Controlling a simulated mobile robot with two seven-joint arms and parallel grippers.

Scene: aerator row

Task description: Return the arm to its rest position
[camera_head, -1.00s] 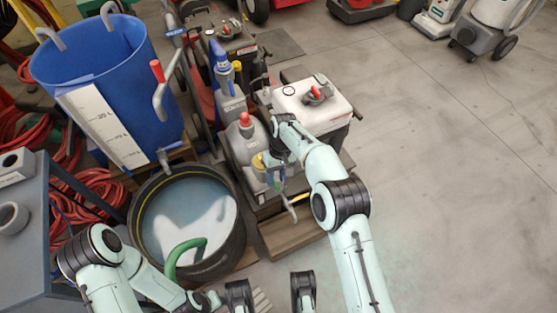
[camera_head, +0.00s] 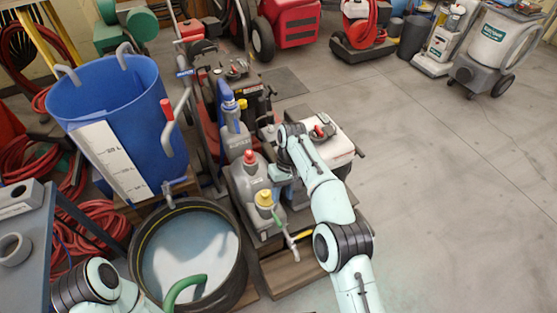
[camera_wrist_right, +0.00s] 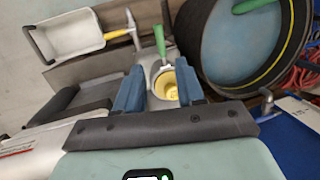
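My right arm reaches in from the bottom of the head view to the row of equipment. My right gripper (camera_head: 280,174) hangs below the wrist, beside the grey jug with a red cap (camera_head: 249,157) and the yellow cap (camera_head: 264,198). In the right wrist view its two blue fingers (camera_wrist_right: 160,72) are apart, with nothing held between them. A yellow ring-shaped cap (camera_wrist_right: 165,87) shows beyond the fingers, with a green handle (camera_wrist_right: 160,40) past it. My left arm shows only at the bottom left; its gripper is not visible.
A blue barrel (camera_head: 125,110) and a black-rimmed tub of liquid (camera_head: 240,262) stand at the left. A white-topped machine (camera_head: 335,143) is just right of my right wrist. A grey table (camera_head: 28,245) is at the left edge. The floor (camera_head: 455,200) at right is open.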

